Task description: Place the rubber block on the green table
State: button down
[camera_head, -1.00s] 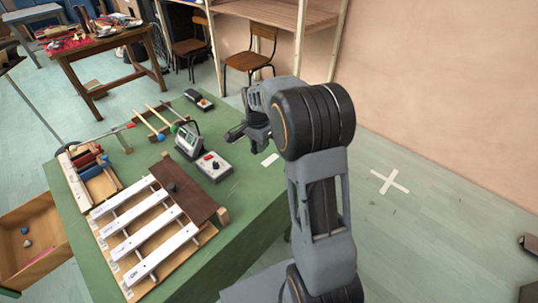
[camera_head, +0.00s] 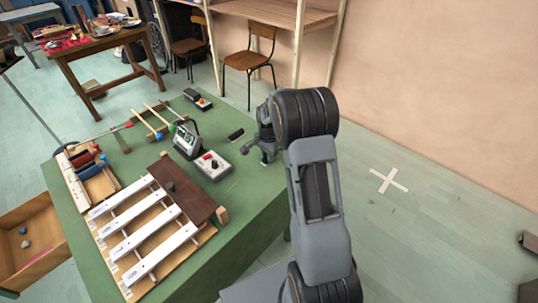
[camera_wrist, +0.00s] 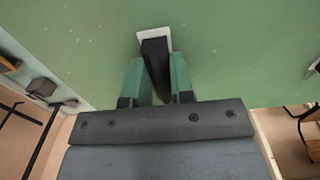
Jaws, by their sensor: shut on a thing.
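My gripper (camera_head: 264,150) is over the right edge area of the green table (camera_head: 240,190). In the wrist view, its two green-padded fingers (camera_wrist: 158,88) are shut on a black rubber block (camera_wrist: 156,60). The block's far end lies over a white patch (camera_wrist: 166,34) on the green top; I cannot tell whether it touches. In the head view the held block is hard to make out among the dark fingers. A separate small black block-like thing (camera_head: 236,135) lies on the table just left of my gripper.
A white-barred xylophone (camera_head: 150,230) fills the table's front left. Sticks (camera_head: 150,122) lie farther back. Clear green surface lies along the right edge.

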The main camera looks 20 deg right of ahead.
jog(key=shift+f, duration=0.1)
jog(key=c, duration=1)
grip_release()
notch_tip(320, 180, up, 11)
jog(key=s+a+r+n+t, duration=0.1)
jog(key=s+a+r+n, duration=0.55)
jog(key=s, duration=0.25)
jog(key=s+a+n, duration=0.1)
jog(key=s+n, duration=0.1)
jog(key=s, duration=0.2)
jog(key=s+a+n+t, duration=0.1)
jog(key=s+a+n, duration=0.1)
jog(key=s, duration=0.3)
jog(key=s+a+f+n+t, duration=0.1)
jog(key=s+n, duration=0.2)
jog(key=s, duration=0.1)
jog(key=shift+s+a+f+p, duration=0.1)
jog(key=shift+s+a+p, duration=0.1)
jog(key=shift+p, duration=0.2)
